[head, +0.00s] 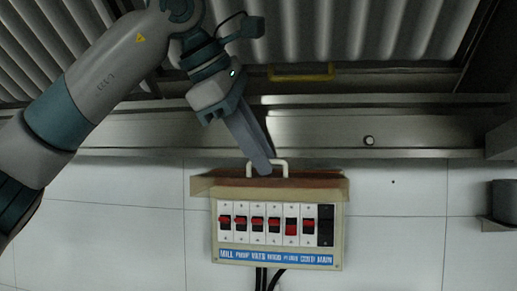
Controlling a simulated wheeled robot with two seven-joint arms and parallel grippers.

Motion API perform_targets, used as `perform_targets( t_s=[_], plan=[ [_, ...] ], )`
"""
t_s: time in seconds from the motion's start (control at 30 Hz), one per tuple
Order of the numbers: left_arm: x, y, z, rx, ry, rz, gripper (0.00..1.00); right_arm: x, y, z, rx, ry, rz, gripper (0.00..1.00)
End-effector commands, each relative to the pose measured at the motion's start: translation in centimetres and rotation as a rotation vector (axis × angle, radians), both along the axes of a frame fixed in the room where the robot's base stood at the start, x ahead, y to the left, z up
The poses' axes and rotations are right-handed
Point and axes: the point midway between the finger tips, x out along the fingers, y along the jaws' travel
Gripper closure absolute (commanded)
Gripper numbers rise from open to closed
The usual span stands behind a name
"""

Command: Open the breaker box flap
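The breaker box (278,254) is on the tiled wall at the lower middle of the head view. Its flap (315,182) stands out from the top edge, swung up, and the row of switches below is uncovered. A pale loop handle (286,166) is on the flap's edge. My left gripper (261,170) reaches down from above, its fingertips at the left part of the handle, overlapping it in view. I cannot tell whether the fingers are closed around the handle. My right gripper is not in view.
A metal ledge (420,130) with a round knob (368,140) runs above the box, below a corrugated shutter (380,30) with a yellow handle (302,77). Black cables (262,279) hang below the box. A grey container (504,201) is at the right edge. The wall right of the box is clear.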

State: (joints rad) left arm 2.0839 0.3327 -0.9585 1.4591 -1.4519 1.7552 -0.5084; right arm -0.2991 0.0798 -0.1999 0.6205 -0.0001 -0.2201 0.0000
Motion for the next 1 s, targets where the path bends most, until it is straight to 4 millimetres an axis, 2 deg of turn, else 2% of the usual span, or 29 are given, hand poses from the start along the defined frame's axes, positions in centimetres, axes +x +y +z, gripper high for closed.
perform_targets(
  t_s=[0.33, 0.57, 0.7, 1.0],
  plan=[
    [0.1, 0.1, -0.1, 0.001, -0.001, 0.005, 0.86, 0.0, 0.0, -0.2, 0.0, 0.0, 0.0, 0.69],
    [-0.8, 0.8, 0.9, -0.001, -0.003, 0.005, 0.86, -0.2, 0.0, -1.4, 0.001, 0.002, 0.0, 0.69],
    [-2.0, 1.5, 2.2, -0.002, -0.007, 0.004, 0.86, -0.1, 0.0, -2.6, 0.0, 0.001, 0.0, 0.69],
    [-6.3, 5.8, 2.1, -0.002, -0.008, 0.002, 0.86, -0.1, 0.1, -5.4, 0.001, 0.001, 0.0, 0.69]
  ],
)
